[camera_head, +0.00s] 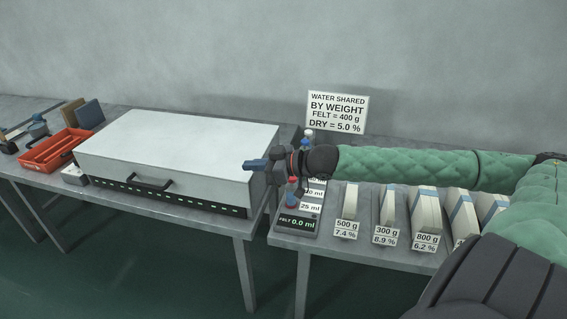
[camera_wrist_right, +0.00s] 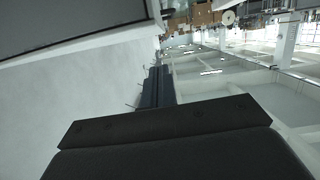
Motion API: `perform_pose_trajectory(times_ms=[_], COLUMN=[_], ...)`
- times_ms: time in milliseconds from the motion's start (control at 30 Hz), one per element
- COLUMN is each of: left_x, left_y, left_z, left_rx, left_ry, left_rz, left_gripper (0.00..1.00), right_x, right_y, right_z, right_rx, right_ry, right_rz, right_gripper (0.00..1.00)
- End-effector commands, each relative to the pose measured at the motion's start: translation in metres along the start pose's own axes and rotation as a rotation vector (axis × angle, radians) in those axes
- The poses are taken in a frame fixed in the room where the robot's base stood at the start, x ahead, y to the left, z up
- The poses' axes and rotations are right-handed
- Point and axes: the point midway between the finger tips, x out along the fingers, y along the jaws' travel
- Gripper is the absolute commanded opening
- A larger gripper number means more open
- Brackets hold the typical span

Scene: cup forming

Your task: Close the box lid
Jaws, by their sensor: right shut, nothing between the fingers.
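The box (camera_head: 185,140) is a wide, pale grey case on the left table, with a flat top lid. The lid lies down over a dark slotted base strip (camera_head: 170,197), and I cannot tell whether it is fully seated. A dark bar handle (camera_head: 150,184) is on its front face. My right gripper (camera_head: 250,165) is shut and empty, at the right end of the box near the top's right edge. Whether it touches the box is unclear. Its dark fingers also show in the right wrist view (camera_wrist_right: 155,88). My left gripper is out of view.
A scale with a display (camera_head: 298,222) and small bottles stand below my right arm. Several labelled felt pieces (camera_head: 388,208) line the right table. A red tray (camera_head: 55,150) sits left of the box. A sign (camera_head: 337,112) stands behind. A gap separates the tables.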

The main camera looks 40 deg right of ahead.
Motion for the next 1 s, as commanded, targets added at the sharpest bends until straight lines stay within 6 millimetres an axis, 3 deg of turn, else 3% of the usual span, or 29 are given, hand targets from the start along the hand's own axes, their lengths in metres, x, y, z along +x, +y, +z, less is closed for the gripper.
perform_pose_trajectory(times_ms=[1000], left_x=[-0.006], left_y=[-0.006], left_z=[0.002], left_rx=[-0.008], left_ry=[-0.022], left_rz=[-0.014], left_gripper=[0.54], right_x=[-0.03], right_y=[-0.001], right_z=[-0.001], right_rx=[0.001], right_ry=[-0.001], right_rz=[-0.002], right_gripper=[0.0])
